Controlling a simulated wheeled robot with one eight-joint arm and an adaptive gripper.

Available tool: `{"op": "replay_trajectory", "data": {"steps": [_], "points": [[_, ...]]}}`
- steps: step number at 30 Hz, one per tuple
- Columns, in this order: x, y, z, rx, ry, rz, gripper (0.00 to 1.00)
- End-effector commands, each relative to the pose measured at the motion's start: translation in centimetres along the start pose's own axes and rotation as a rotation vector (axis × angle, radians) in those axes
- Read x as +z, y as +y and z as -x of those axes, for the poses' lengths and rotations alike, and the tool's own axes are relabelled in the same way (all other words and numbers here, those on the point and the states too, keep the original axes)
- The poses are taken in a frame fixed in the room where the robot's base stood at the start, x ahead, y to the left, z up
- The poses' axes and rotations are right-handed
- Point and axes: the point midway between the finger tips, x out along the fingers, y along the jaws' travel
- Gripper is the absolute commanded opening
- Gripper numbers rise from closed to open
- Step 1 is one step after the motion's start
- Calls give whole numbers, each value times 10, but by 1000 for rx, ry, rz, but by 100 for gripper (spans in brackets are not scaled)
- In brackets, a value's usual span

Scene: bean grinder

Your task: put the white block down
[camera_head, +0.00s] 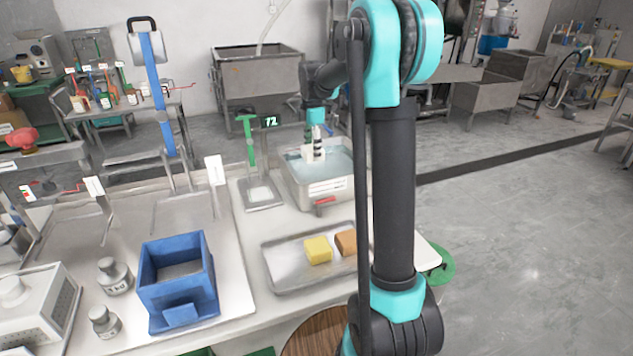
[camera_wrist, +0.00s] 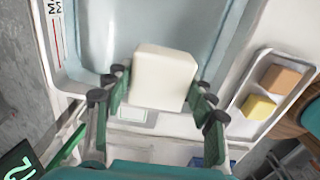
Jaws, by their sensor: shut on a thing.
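In the wrist view my gripper (camera_wrist: 160,90) is shut on the white block (camera_wrist: 163,77), with green-and-black fingers on its left and right sides. Behind the block is the water-filled metal basin (camera_wrist: 228,42). In the head view the basin (camera_head: 332,188) stands at the far side of the table, and my gripper (camera_head: 316,138) is over it, small and partly unclear. The gap between the block and the water cannot be judged exactly.
A metal tray (camera_head: 287,282) in front of the basin holds a yellow block (camera_head: 318,250) and a brown block (camera_head: 346,243), partly behind my arm. A blue box (camera_head: 178,283) is at the front left.

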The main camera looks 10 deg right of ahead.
Motion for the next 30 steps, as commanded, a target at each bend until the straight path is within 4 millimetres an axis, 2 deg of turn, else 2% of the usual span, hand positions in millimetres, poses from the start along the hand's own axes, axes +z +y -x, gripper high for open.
{"op": "replay_trajectory", "data": {"steps": [1, 6, 10, 19, 25, 30], "points": [[0, 0, -13, 0, 0, 0, 16], [0, 0, -53, 0, 0, -1, 16], [0, 0, -76, 0, 0, -1, 16], [0, 0, -98, 0, 0, -1, 16], [0, 0, -124, 0, 0, -1, 16], [0, 0, -126, 0, 0, -1, 16]]}}
